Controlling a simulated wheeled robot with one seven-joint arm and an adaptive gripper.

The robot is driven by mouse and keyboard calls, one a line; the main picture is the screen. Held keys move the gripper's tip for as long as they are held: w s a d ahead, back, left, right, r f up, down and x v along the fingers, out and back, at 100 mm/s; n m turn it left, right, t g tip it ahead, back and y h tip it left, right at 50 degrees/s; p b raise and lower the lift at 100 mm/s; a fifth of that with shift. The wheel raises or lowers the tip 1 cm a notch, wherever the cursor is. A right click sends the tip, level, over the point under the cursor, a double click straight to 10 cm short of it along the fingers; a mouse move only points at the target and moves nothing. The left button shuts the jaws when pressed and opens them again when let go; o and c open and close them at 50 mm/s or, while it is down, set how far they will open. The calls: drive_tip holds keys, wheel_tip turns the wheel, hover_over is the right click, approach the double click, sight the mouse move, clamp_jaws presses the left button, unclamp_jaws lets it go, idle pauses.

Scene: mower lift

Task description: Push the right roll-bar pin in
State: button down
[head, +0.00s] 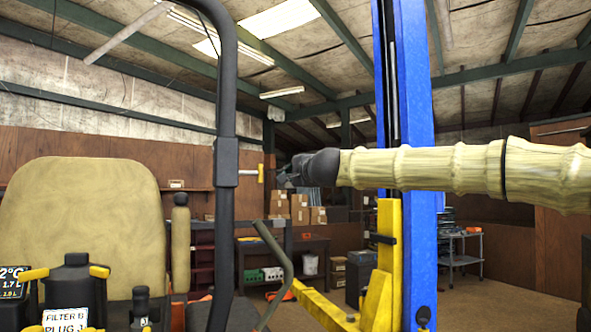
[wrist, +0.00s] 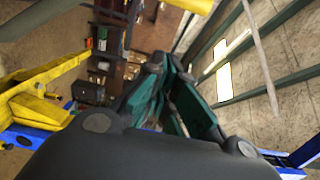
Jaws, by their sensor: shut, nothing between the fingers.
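The black roll bar (head: 226,110) stands upright in the head view, with a thicker hinge sleeve (head: 227,162) partway down. The right roll-bar pin (head: 261,173) sticks out to the right of the sleeve, with a thin shaft and a yellow cross-handle. A length of shaft shows between sleeve and handle. My gripper (head: 282,180) is just right of the handle, pointing left at about its height. I cannot tell whether it touches the handle. In the wrist view my gripper's dark green fingers (wrist: 172,70) are together and empty. The pin is not clearly visible there.
A blue lift post (head: 412,240) with a yellow carriage (head: 382,270) stands below and behind my arm. The tan mower seat (head: 85,225) is left of the roll bar. A dark bent lever (head: 277,265) rises below my gripper. Shelves and boxes (head: 300,208) are far behind.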

sight(253, 173)
drive_tip(key=a, duration=0.3)
drive_tip(key=shift+s+a, duration=0.3)
drive_tip(key=shift+a, duration=0.1)
drive_tip(key=a, duration=0.1)
drive_tip(key=s+a, duration=0.1)
drive_tip(key=shift+a, duration=0.4)
drive_tip(key=shift+d, duration=0.1)
